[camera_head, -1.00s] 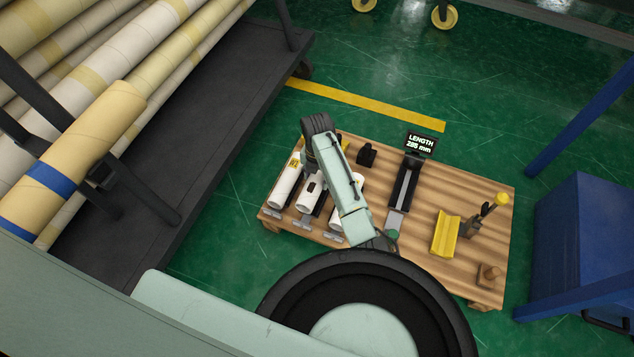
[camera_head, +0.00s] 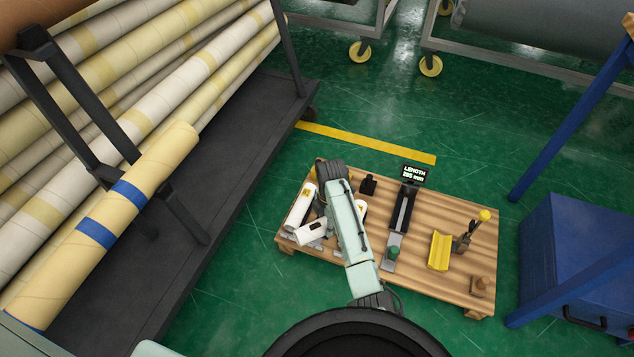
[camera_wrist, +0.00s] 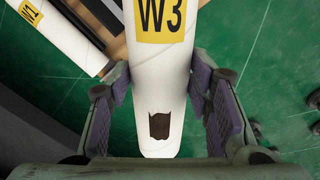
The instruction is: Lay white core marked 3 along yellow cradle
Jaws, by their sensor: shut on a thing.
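The white core marked W3 (camera_wrist: 160,75) shows in the wrist view with its yellow label and a dark patch near one end. My gripper (camera_wrist: 160,105) has its purple pads on both sides of the core and is shut on it. In the head view a white core with a dark patch (camera_head: 311,232), which looks like the held one, lies askew beside my arm; my arm hides part of it and the gripper. The yellow cradle (camera_head: 440,251) is an empty trough on the right half of the wooden table, well apart from the gripper.
A white core marked W1 (camera_wrist: 55,30) lies at the left, also in the head view (camera_head: 299,207). Another white core (camera_head: 359,210) is partly behind my arm. A black length gauge (camera_head: 403,210) and a yellow-knobbed lever (camera_head: 466,238) flank the cradle. A blue cabinet (camera_head: 568,250) stands right.

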